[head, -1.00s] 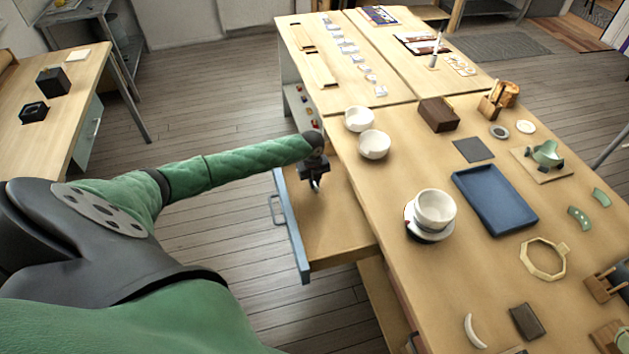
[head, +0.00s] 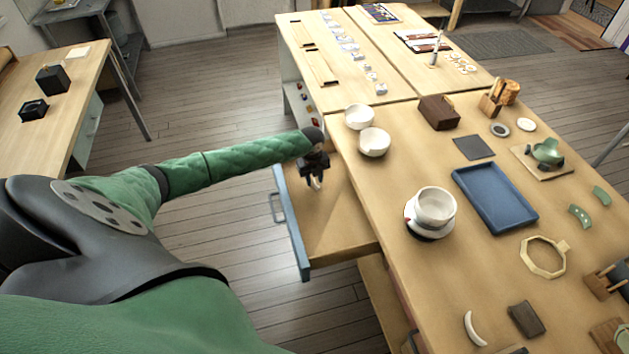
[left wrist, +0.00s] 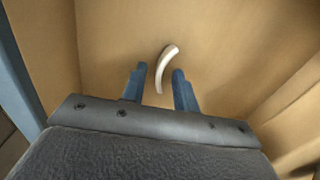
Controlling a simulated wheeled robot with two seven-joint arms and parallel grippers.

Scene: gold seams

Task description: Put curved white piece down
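My left gripper (head: 316,182) points down into the open drawer (head: 335,225) at the table's left side. In the left wrist view its two blue fingers (left wrist: 160,88) stand apart. A slim curved white piece (left wrist: 165,62) shows between and beyond the fingertips, over the drawer's wooden bottom, with a visible gap to each finger. In the head view a small white bit shows at the gripper's tips. Whether the piece rests fully on the drawer bottom is hard to tell. Another curved white piece (head: 474,329) lies on the table near the front. My right gripper is not in view.
The drawer front (head: 290,225) and side walls surround the gripper. On the table are white bowls (head: 374,142), a bowl on a round stand (head: 435,207), a blue tray (head: 494,195), an octagonal frame (head: 543,258) and a dark block (head: 527,319). The drawer's front part is clear.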

